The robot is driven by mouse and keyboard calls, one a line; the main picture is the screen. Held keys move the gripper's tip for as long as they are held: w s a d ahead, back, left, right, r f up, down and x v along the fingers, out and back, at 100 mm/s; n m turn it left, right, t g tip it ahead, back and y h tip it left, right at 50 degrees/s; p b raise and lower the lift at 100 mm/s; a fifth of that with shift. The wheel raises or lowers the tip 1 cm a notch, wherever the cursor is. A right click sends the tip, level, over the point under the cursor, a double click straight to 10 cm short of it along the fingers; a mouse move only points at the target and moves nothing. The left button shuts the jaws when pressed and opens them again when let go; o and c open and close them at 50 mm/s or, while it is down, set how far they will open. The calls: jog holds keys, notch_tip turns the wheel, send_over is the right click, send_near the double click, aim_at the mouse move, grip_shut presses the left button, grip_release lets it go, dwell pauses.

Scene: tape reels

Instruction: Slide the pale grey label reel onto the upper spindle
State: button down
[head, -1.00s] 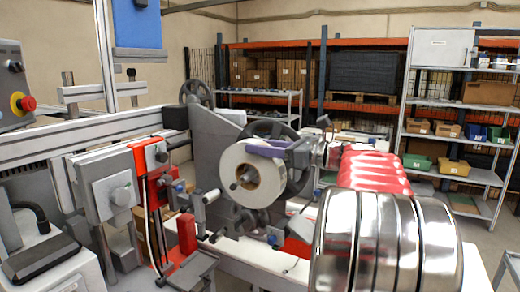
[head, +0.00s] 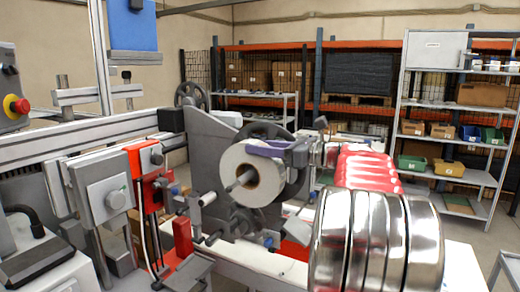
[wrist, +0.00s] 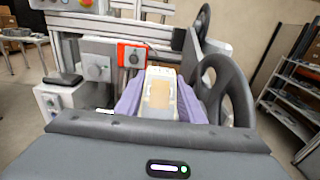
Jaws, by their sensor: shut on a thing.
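The pale grey label reel (head: 262,192) is upright, with a brown core, in front of the grey machine plate (head: 206,145). A grey spindle (head: 238,181) passes through its core and sticks out at the front, so the reel is around the spindle. My gripper (head: 264,148) is shut on the reel's upper edge with its purple fingers. In the wrist view the reel (wrist: 160,92) shows edge-on between the purple fingers of my gripper (wrist: 160,105). The back of the core and the spindle's root are hidden.
A black spoked disc (wrist: 228,88) stands behind the reel, close to my gripper. Another spoked disc (head: 190,94) is farther left. A red and grey unit (head: 146,158) stands left of the reel. Shelving (head: 455,120) is at the back right.

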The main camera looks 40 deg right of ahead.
jog(key=shift+w+d+r, duration=0.1)
jog(key=shift+w+d, duration=0.1)
jog(key=shift+d, duration=0.4)
jog(key=shift+w+d+r, duration=0.1)
jog(key=shift+w+d, duration=0.05)
jog(key=shift+d, duration=0.4)
jog(key=shift+w+d, duration=0.2)
jog(key=shift+d, duration=0.25)
jog(key=c, duration=1.5)
grip_release()
jog(key=o, duration=0.4)
jog(key=shift+f, duration=0.15)
jog(key=v, duration=1.3)
jog(key=shift+s, duration=0.4)
jog(key=shift+d, duration=0.15)
